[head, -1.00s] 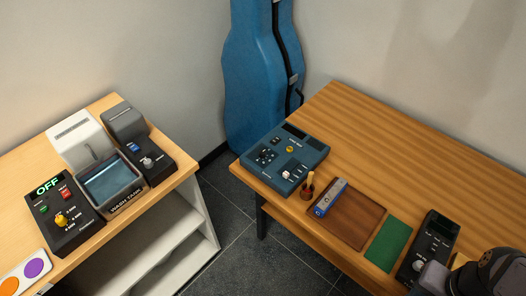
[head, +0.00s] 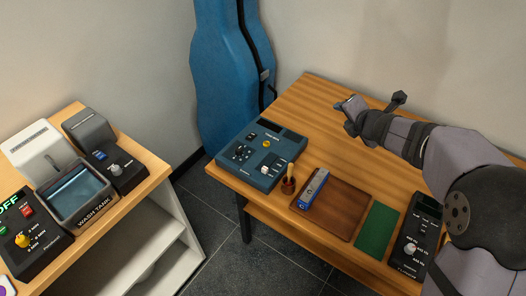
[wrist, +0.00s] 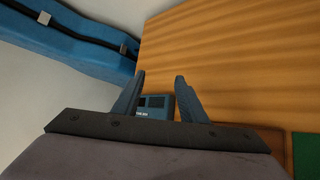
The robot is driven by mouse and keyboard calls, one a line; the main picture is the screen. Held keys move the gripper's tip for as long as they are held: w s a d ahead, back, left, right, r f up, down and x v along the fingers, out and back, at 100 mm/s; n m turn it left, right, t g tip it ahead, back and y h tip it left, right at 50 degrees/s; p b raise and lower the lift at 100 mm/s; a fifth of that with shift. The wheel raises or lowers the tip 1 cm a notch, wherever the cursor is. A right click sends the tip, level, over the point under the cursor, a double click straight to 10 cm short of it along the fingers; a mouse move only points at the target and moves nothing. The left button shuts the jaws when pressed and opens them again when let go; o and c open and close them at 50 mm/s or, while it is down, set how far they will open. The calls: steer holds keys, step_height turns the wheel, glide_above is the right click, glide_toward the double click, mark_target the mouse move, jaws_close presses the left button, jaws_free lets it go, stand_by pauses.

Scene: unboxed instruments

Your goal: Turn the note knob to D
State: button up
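A blue instrument box (head: 277,146) sits at the near left corner of the right-hand wooden table. It has a dark display, a small yellow knob (head: 266,143), a pale knob (head: 265,170) and several dark controls. Its lettering is too small to read, and I cannot tell which knob is the note knob. My gripper (head: 346,106) is in the air above the table, to the right of the box and apart from it. In the wrist view my gripper (wrist: 160,77) is open and empty, with part of the blue box (wrist: 155,112) showing between its fingers.
A blue case (head: 225,80) stands behind. The table's far part is clear.

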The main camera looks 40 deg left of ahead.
steer(key=s+a+f+n+g+y+b, duration=0.1)
steer(key=s+a+f+n+g, duration=0.15)
steer(key=a+n, duration=0.3)
steer(key=s+a+f+n+g+y, duration=0.1)
steer(key=s+a+n+y, duration=0.2)
steer(key=a, duration=0.4)
steer(key=n+g+h+b, duration=0.2)
steer(key=n+g, duration=0.3)
steer(key=n, duration=0.8)
glide_toward(239, 149)
steer(key=shift+a+f, duration=0.35)
steer(key=shift+a, duration=0.05)
steer(key=shift+p+x, duration=1.25)
steer(key=shift+x, duration=2.35)
jaws_close()
